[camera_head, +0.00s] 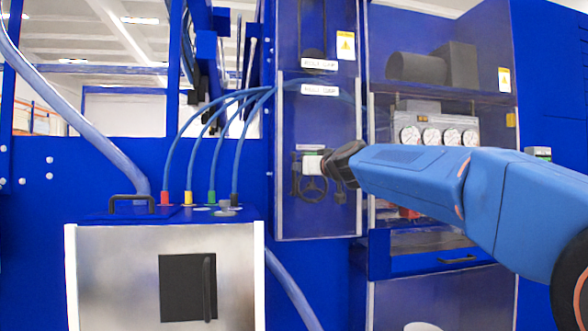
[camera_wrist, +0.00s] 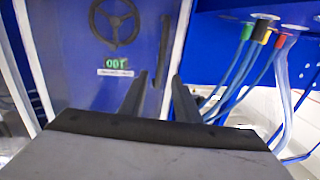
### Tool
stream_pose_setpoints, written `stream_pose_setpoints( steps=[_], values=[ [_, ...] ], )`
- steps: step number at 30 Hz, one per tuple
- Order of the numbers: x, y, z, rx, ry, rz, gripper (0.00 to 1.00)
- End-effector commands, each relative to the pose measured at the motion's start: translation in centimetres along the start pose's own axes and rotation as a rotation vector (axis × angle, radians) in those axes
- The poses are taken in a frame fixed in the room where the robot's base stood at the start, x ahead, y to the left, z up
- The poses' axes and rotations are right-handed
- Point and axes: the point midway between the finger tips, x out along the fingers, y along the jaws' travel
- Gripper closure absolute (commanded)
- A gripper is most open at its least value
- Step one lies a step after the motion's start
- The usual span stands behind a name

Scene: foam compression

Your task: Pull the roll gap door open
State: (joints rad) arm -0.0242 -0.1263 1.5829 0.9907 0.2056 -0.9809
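The roll gap door (camera_head: 300,125) is a tall, narrow clear panel with a pale frame, in the middle of the head view. It looks closed. Behind it are a handwheel (camera_head: 309,187) and a small green display, which also shows in the wrist view (camera_wrist: 116,63). A dark upright bar, seemingly the door handle (camera_wrist: 164,45), stands near the door's pale edge in the wrist view. My gripper (camera_wrist: 160,78) is open, its fingers apart at the bar's lower end in the picture. I cannot tell whether they touch it. In the head view my gripper (camera_head: 338,165) hides the handle.
A metal cabinet (camera_head: 120,275) with colored hose fittings (camera_head: 187,198) stands at the lower left. The hoses (camera_wrist: 282,85) show right of my gripper in the wrist view. Gauges (camera_head: 438,135) sit right of the door, above my arm.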

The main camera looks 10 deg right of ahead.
Motion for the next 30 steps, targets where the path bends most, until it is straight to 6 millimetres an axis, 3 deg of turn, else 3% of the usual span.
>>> stream_pose_setpoints(
  steps=[15, 21, 30],
  values=[
    [7.5, 0.0, 0.0, 0.0, 0.0, 0.0, 0.71],
    [8.7, 0.0, 0.0, 0.0, 0.0, 0.0, 0.71],
    [8.9, 0.0, 0.0, 0.0, 0.0, 0.0, 0.71]
  ],
)
